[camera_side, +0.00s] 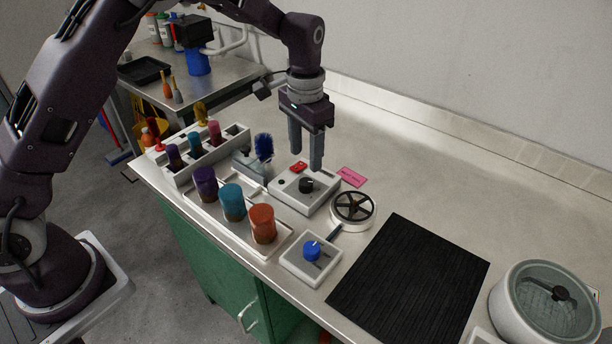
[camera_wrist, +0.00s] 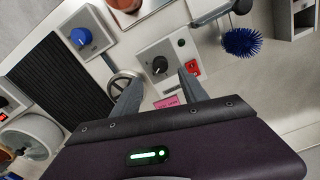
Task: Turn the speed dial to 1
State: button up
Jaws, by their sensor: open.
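A black dial (camera_side: 306,185) with a pale pointer mark sits on a light grey box (camera_side: 322,200) with a red rocker switch (camera_side: 299,167). A second dial, blue (camera_side: 312,251), sits on a smaller white box to the front. I cannot read the markings on either, so I cannot tell which is the speed dial. My gripper (camera_side: 306,160) points down above the black dial's box, open and empty, fingers apart from the dial. In the wrist view the black dial (camera_wrist: 160,65) shows just beyond and between the fingertips, and the blue dial (camera_wrist: 80,38) is at upper left.
A spoked handwheel (camera_side: 353,207) and a pink label (camera_side: 351,177) lie beside the black dial's box. A tray with several coloured jars (camera_side: 232,202) and a blue brush (camera_side: 263,147) stand left. A black mat (camera_side: 410,283) and lidded pot (camera_side: 546,302) are right.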

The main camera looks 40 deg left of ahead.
aim_at(306, 182)
notch_tip(306, 182, down, 7)
jog(key=shift+f, duration=0.2)
grip_shut()
